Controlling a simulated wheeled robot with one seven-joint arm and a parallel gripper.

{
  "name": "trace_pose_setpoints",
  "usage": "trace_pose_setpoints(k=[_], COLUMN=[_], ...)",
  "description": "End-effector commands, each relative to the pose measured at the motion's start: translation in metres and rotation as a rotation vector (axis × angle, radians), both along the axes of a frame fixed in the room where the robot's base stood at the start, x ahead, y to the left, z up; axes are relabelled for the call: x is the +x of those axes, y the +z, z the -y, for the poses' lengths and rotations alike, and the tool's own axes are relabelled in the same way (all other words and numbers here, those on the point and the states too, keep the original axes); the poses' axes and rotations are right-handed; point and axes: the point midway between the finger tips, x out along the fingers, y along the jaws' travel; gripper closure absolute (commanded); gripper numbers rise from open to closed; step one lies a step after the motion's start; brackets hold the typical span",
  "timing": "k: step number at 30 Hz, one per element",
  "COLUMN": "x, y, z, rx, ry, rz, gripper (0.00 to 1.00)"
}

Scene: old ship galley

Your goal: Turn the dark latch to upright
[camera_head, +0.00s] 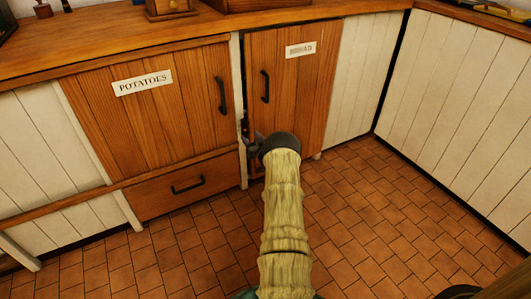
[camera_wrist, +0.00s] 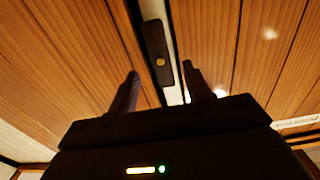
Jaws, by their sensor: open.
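The dark latch (camera_wrist: 157,45) is a narrow dark bar with a brass-coloured pin, on the pale post between two wooden doors. In the wrist view its long side runs roughly along the post. In the head view the latch (camera_head: 245,126) is a small dark shape just above my gripper, partly hard to make out. My gripper (camera_head: 253,142) is close to the post. In the wrist view its two dark fingers (camera_wrist: 163,85) are apart, one on each side of the latch's near end, with nothing seen between them but post and latch. I cannot tell whether they touch it.
The potatoes door (camera_head: 150,110) is left of the post, and the bread door (camera_head: 292,90) is right of it; each has a black handle. A drawer (camera_head: 187,185) is below the potatoes door. A wooden counter (camera_head: 190,30) runs above. The tiled floor (camera_head: 390,215) is open at right.

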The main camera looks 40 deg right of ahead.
Motion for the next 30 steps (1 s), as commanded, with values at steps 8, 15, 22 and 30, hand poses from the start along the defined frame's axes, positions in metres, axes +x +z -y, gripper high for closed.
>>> trace_pose_setpoints(k=[8,15,22,30], x=[-0.047,-0.094,-0.124,-0.129], y=[0.003,0.002,0.0,-0.001], z=[-0.01,-0.021,-0.029,-0.031], rx=[0.004,0.003,0.003,0.001], ry=[-0.003,-0.003,-0.002,-0.001], rz=[-0.003,-0.005,-0.003,-0.002], gripper=[0.51,0.51,0.51,0.51])
